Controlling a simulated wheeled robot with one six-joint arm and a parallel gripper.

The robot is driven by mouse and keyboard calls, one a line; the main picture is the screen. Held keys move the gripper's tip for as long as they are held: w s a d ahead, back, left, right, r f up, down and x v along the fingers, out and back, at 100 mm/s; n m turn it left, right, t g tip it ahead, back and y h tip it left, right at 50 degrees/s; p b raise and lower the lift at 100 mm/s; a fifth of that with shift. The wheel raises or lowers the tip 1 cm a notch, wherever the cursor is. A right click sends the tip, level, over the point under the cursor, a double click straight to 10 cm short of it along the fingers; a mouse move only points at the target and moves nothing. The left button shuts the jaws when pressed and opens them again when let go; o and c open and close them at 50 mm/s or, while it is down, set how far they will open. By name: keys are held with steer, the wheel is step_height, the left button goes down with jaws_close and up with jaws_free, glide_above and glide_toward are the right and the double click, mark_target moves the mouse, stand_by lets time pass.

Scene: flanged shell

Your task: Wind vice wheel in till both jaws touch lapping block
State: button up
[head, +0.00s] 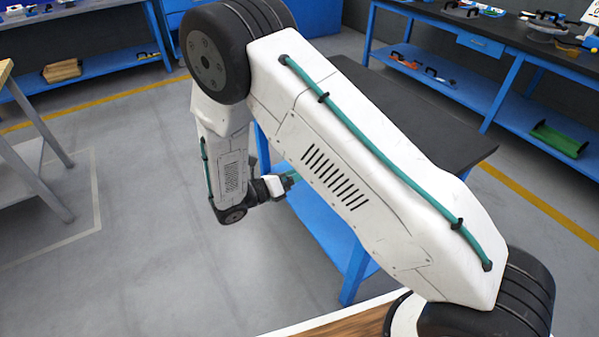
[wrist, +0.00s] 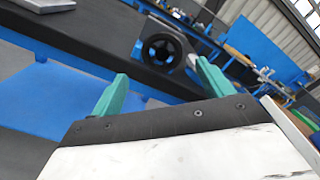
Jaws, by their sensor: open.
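My gripper (wrist: 163,72) shows in the wrist view with its two green fingers spread wide and nothing between them. I cannot make out the vice jaws or the lapping block in either view. In the head view my gripper (head: 290,179) is small, beside the dark-topped blue bench (head: 440,130), and my arm hides much of that bench.
In the wrist view a light grey piece (wrist: 48,5) lies on the dark bench top (wrist: 85,35). In the head view a blue workbench (head: 490,50) with tools stands at the back right. Open grey floor (head: 130,240) lies to the left of my arm.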

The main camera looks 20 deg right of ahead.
steer(key=d+m, duration=0.2)
steer(key=w+d+m, duration=0.1)
steer(key=d+m, duration=0.2)
steer(key=w+d+m, duration=0.1)
steer(key=d+m, duration=0.1)
steer(key=shift+d+r, duration=0.1)
steer(key=shift+d, duration=0.2)
stand_by(0.4)
steer(key=shift+s, duration=0.1)
steer(key=c, duration=0.9)
